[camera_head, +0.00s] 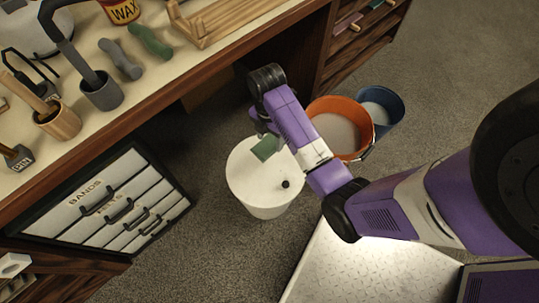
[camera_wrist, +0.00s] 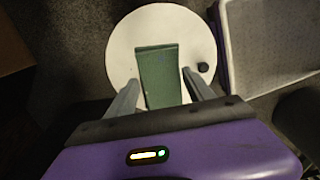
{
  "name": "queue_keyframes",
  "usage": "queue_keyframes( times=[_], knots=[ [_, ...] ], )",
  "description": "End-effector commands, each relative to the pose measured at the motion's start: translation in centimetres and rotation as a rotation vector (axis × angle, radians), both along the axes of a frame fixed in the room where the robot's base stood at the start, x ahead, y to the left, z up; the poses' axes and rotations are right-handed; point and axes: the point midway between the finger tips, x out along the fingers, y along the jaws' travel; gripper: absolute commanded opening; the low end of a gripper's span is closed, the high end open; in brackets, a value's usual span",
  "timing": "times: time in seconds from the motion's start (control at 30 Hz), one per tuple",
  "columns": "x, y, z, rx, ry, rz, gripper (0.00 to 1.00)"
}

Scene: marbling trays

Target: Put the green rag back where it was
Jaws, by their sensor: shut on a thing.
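The green rag (camera_head: 266,149) is a small flat, folded-looking rectangle held in my gripper (camera_head: 264,139). In the wrist view the rag (camera_wrist: 158,75) lies between the two grey fingers of my gripper (camera_wrist: 160,78), which are shut on it. It is over the round white top of a tub or stool (camera_head: 246,178) with a small black knob (camera_head: 286,184). I cannot tell whether the rag touches that top.
The worktop (camera_head: 90,135) at left carries a grey wavy piece (camera_head: 120,58), a green wavy piece (camera_head: 150,41), a grey cup (camera_head: 103,94) and a wooden rack (camera_head: 225,20). An orange bucket (camera_head: 345,105) and blue bucket (camera_head: 388,98) stand right of the white top.

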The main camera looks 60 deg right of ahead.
Motion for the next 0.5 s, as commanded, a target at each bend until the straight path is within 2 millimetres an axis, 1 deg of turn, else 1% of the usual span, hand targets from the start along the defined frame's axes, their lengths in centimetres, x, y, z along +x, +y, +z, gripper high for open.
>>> queue_keyframes(
  times=[0.03, 0.1, 0.2, 0.3, 0.5],
  knots=[
    [-0.1, 0.1, -1.8, 0.003, 0.004, 0.0, 0.45],
    [-0.1, 0.1, -3.4, 0.003, 0.004, 0.0, 0.45],
    [-0.1, 0.1, -5.4, 0.001, 0.003, 0.0, 0.45],
    [-0.1, 0.0, -6.7, 0.001, 0.002, 0.0, 0.45],
    [0.0, 0.0, -7.8, 0.0, 0.001, 0.0, 0.45]
  ],
)
